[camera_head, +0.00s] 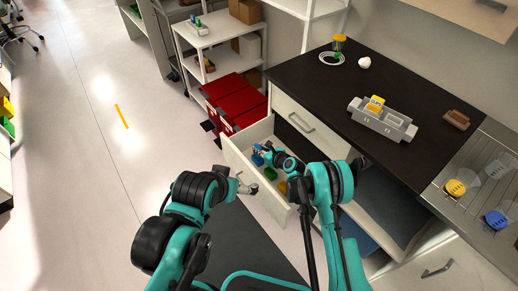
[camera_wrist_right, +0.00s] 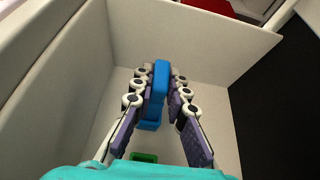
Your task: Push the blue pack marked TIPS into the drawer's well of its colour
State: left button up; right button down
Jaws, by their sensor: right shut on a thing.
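My right gripper (camera_head: 262,150) reaches into the open white drawer (camera_head: 236,157). In the right wrist view, my right gripper (camera_wrist_right: 160,85) is shut on a blue pack (camera_wrist_right: 158,75), held upright between its fingers. Its TIPS marking is not readable. Just beneath it, a blue well (camera_wrist_right: 150,125) shows partly on the drawer floor. I cannot tell whether the pack touches or enters it. A green well (camera_head: 270,173) and a yellow one (camera_head: 282,187) lie nearer. My left gripper (camera_head: 243,184) is outside the drawer, beside its front panel; its jaws are too small to read.
The dark counter (camera_head: 350,105) above the drawer holds a grey rack (camera_head: 382,120) with a yellow pack marked CLIPS (camera_head: 376,103). Red bins (camera_head: 236,95) stand behind the drawer. The drawer walls close in around my right gripper. Open floor (camera_head: 80,170) lies to the left.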

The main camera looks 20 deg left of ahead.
jog(key=shift+f, duration=1.1)
jog(key=shift+d+f, duration=0.15)
jog(key=shift+f, duration=0.35)
jog(key=c, duration=1.4)
grip_release()
jog(key=shift+s, duration=0.1)
